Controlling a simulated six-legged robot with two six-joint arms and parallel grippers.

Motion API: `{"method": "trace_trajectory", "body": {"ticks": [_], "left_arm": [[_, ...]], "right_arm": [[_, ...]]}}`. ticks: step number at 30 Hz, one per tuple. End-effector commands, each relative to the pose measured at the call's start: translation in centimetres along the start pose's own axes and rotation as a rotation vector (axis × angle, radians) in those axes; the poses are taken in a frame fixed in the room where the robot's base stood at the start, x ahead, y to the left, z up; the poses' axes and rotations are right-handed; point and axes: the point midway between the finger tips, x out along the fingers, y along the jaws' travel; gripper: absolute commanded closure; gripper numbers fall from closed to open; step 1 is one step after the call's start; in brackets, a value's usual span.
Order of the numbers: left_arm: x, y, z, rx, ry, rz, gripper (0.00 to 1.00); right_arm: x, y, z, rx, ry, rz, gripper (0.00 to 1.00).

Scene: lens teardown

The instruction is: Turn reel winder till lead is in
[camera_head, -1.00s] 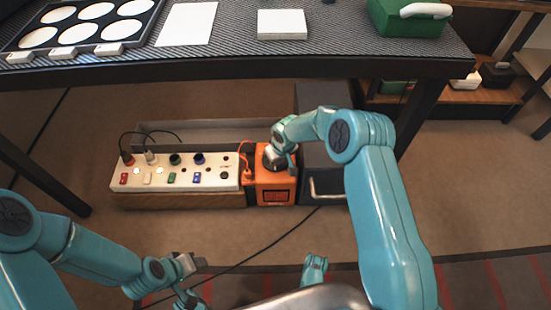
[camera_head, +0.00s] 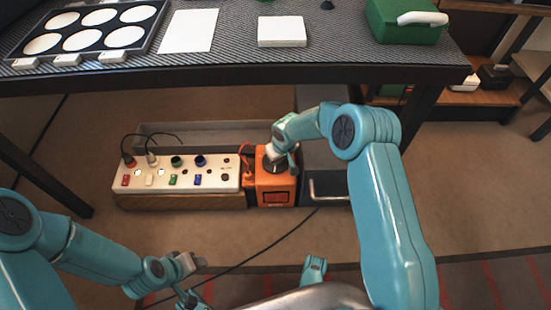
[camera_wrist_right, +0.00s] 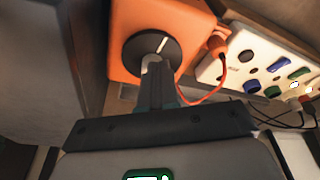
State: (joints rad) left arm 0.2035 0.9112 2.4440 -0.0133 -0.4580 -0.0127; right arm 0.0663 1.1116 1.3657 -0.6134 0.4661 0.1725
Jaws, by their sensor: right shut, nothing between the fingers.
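The reel winder is an orange box (camera_head: 275,188) on the floor below the bench, with a round dark knob (camera_wrist_right: 151,50) on its face that bears a white mark. An orange lead (camera_wrist_right: 205,92) loops out beside the box, with an orange plug (camera_wrist_right: 216,43) near the end of the white socket strip (camera_head: 215,184). My right gripper (camera_wrist_right: 156,68) is shut and empty, its fingertips at the knob; whether they touch it I cannot tell. My left gripper (camera_head: 193,263) hangs low, away from the box, and its jaws are too small to read.
The socket strip holds dark plugs and coloured switches. A grey drawer unit (camera_head: 327,187) stands close to the right of the box. A black cable (camera_head: 265,245) crosses the otherwise open floor in front.

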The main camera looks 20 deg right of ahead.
Motion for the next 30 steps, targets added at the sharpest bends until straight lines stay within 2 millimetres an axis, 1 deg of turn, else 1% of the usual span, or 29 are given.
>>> {"method": "trace_trajectory", "body": {"ticks": [1,6,16,20,23,26,27,29,30], "left_arm": [[-0.8,0.3,-0.2,0.000,0.000,0.000,0.57],[-1.9,0.7,-0.3,0.000,0.000,0.000,0.57],[-1.8,0.6,-0.3,0.000,0.000,0.000,0.57],[-1.8,0.7,-0.3,0.000,0.000,0.000,0.57],[-2.0,0.7,-0.4,0.000,0.000,0.000,0.57],[-2.6,0.9,-0.4,0.000,-0.002,0.000,0.57],[-3.0,1.1,-0.4,0.000,-0.003,0.000,0.57],[-3.9,1.5,-0.5,0.000,-0.006,0.000,0.57],[-4.8,1.8,-0.6,0.001,-0.008,0.000,0.57]], "right_arm": [[-1.1,0.0,-0.3,0.000,0.000,0.000,1.00],[-3.0,0.0,-0.7,-0.001,-0.002,0.000,1.00],[-3.0,-0.1,-0.6,-0.001,-0.004,-0.002,1.00],[-2.6,-1.0,0.6,0.009,-0.013,-0.033,1.00],[-2.0,-2.9,3.2,0.033,-0.031,-0.094,1.00],[-2.0,-5.7,7.4,0.090,-0.054,-0.181,1.00],[-2.4,-6.9,9.3,0.119,-0.064,-0.214,1.00],[-3.6,-8.5,12.0,0.169,-0.081,-0.255,1.00],[-4.8,-9.4,13.6,0.202,-0.091,-0.275,1.00]]}}
